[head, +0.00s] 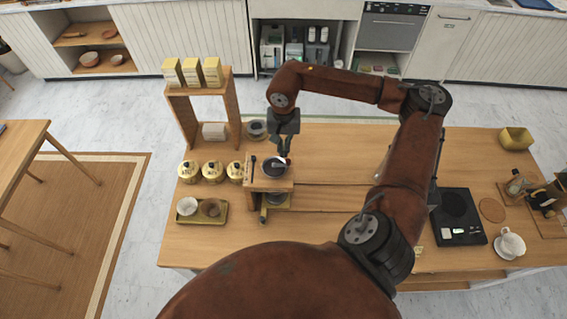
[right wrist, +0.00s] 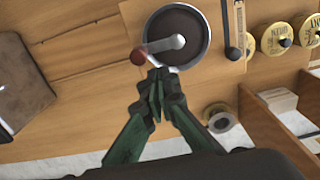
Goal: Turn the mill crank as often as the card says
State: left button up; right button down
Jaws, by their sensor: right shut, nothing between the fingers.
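The mill (head: 268,184) stands on a wooden stand left of the middle of the cart, with a dark round hopper (right wrist: 188,18) on top. Its grey crank arm (right wrist: 166,45) reaches across the hopper's rim to a red-brown knob (right wrist: 138,57). My right gripper (right wrist: 157,76) is shut and empty, its fingertips close to the knob and crank; the knob is not between them. In the head view the right gripper (head: 282,150) is just above and behind the hopper. I cannot make out a card with a readable number. My left gripper is not in view.
Several yellow tins (head: 212,171) stand left of the mill, behind a tray (head: 222,216) with two cups. A wooden shelf (head: 185,122) with yellow boxes rises behind them. A black scale (head: 459,217) lies at the right. The tabletop right of the mill is mostly clear.

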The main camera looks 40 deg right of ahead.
jog(key=shift+f+b, duration=0.75)
jog(key=shift+f, duration=0.3)
jog(key=shift+r, duration=0.45)
jog(key=shift+r+p, duration=0.35)
jog(key=shift+r, duration=0.05)
jog(key=shift+r, duration=0.15)
jog(key=shift+s, duration=0.25)
jog(key=s, duration=0.1)
jog(key=s+a, duration=0.1)
jog(key=s+a+b, duration=0.1)
jog(key=s, duration=0.1)
jog(key=a+b, duration=0.1)
jog(key=a, duration=0.3)
jog(key=shift+a, duration=0.6)
